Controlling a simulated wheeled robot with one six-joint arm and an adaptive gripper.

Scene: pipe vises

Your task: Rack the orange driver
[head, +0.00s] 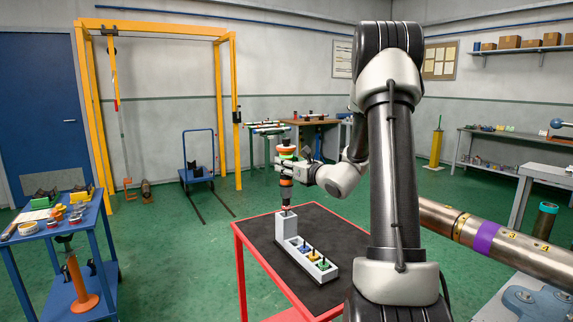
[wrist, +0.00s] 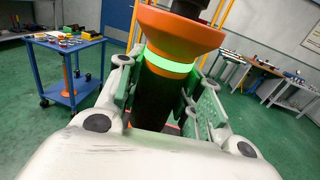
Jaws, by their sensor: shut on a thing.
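The orange driver (head: 286,152) is upright in the head view, with a wide orange collar, a green ring and a dark body. My gripper (head: 289,173) is shut on its dark body from the right. The driver's lower end is just over or at the top of a tall grey block (head: 286,226) at the far end of the grey rack (head: 327,275); I cannot tell whether it has entered. In the wrist view the driver (wrist: 182,28) stands between my gripper's fingers (wrist: 165,95), its ring glowing green; its lower end is hidden.
The rack's low part holds blue (head: 303,248), yellow (head: 313,256) and green (head: 323,265) pieces with dark stems. It stands on a red table (head: 352,238) with a dark top. A blue cart (head: 90,222) stands left. A large metal pipe (head: 520,252) lies right of my arm.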

